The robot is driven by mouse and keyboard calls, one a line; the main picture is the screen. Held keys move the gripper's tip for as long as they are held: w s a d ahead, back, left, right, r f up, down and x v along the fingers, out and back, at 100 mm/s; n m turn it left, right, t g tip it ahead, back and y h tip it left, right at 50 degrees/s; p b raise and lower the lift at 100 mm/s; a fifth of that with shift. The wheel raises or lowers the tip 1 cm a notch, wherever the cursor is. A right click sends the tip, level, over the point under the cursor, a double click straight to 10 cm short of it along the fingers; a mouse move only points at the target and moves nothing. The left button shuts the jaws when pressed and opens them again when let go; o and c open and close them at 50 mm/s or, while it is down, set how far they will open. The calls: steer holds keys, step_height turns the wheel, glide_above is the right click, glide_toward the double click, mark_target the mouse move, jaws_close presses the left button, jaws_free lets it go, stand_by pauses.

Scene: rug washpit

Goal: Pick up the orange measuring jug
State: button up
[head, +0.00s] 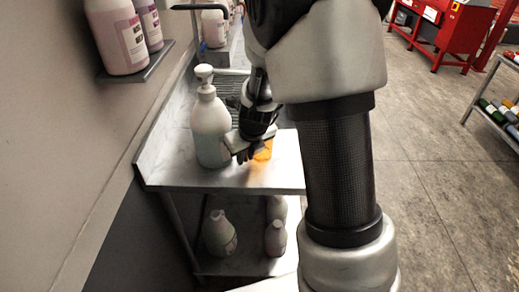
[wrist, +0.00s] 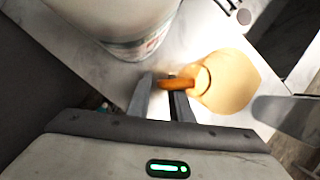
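The orange measuring jug (wrist: 230,82) stands on the pale marbled worktop, its body washed out by bright light in the wrist view. Its darker orange handle (wrist: 177,85) points left, toward my gripper. My gripper (wrist: 162,92) has its two fingers apart, with the handle right at the fingertips. I cannot tell how far the handle reaches between them, and it does not look clamped. In the head view my gripper (head: 247,152) is low over the worktop and hides much of the jug (head: 264,150).
A large white pump bottle (head: 210,130) stands close left of my gripper; its base (wrist: 135,40) also shows in the wrist view. The worktop (head: 200,178) has a raised edge by the wall. Several bottles (head: 219,235) stand on the lower shelf. Open floor (head: 440,200) lies right.

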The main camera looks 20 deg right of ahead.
steer(key=shift+w+f, duration=0.25)
steer(key=shift+f, duration=0.45)
jaws_close()
steer(key=shift+r, duration=0.2)
